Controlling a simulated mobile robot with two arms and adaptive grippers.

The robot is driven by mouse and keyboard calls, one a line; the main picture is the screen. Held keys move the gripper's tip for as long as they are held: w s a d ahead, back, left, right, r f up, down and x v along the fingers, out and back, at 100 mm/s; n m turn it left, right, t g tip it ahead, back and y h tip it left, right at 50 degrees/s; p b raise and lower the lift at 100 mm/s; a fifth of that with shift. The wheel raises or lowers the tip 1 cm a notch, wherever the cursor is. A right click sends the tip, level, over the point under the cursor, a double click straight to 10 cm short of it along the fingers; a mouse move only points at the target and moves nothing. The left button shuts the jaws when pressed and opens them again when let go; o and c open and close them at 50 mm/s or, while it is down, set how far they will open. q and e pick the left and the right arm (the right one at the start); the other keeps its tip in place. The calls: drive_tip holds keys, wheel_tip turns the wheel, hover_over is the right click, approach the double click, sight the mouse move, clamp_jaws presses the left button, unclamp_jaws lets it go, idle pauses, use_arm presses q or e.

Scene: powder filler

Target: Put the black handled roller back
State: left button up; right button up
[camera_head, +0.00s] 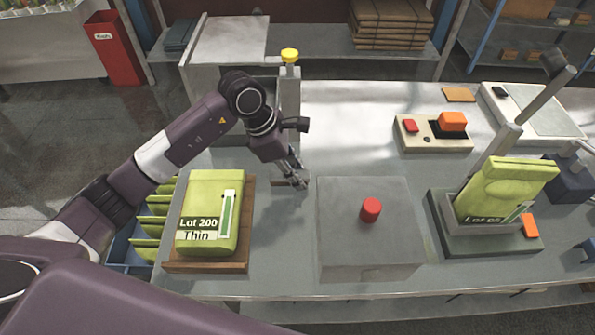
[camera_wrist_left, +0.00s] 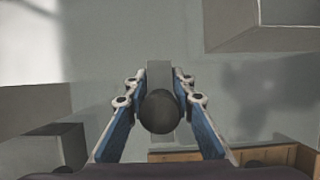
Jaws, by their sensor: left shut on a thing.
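My left gripper (camera_head: 294,180) is low over the grey bench, between the green "Lot 200 Thin" bag and the grey block with the red knob. In the left wrist view its blue-padded fingers (camera_wrist_left: 160,118) are shut on the black handled roller. The round black handle end (camera_wrist_left: 160,112) faces the camera, with a grey bar (camera_wrist_left: 160,74) beyond it. Only a small grey part of the held piece shows in the head view. Whether it touches the bench is unclear. My right gripper is not in view.
The green bag (camera_head: 213,205) stands on a wooden tray (camera_head: 205,266). The grey block (camera_head: 335,250) carries a red knob (camera_head: 371,209). Another green bag (camera_head: 505,190) leans in a holder at right. A box with red and orange buttons (camera_head: 433,133) is behind. Bare bench lies around the gripper.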

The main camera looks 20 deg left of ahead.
sight(278, 174)
use_arm(q)
drive_tip(key=shift+f, duration=0.1)
drive_tip(key=shift+f, duration=0.15)
drive_tip(key=o, duration=1)
drive_tip(key=shift+r, duration=0.25)
drive_tip(key=b+v, duration=0.2)
drive_tip(key=v, duration=0.8)
drive_tip(key=shift+a+r+b, duration=0.2)
drive_tip(key=shift+b, duration=0.15)
drive_tip(key=shift+s+a+r, duration=0.1)
drive_tip(key=shift+a+r, duration=0.1)
drive_tip(key=shift+r, duration=0.45)
drive_tip(key=shift+f, duration=0.1)
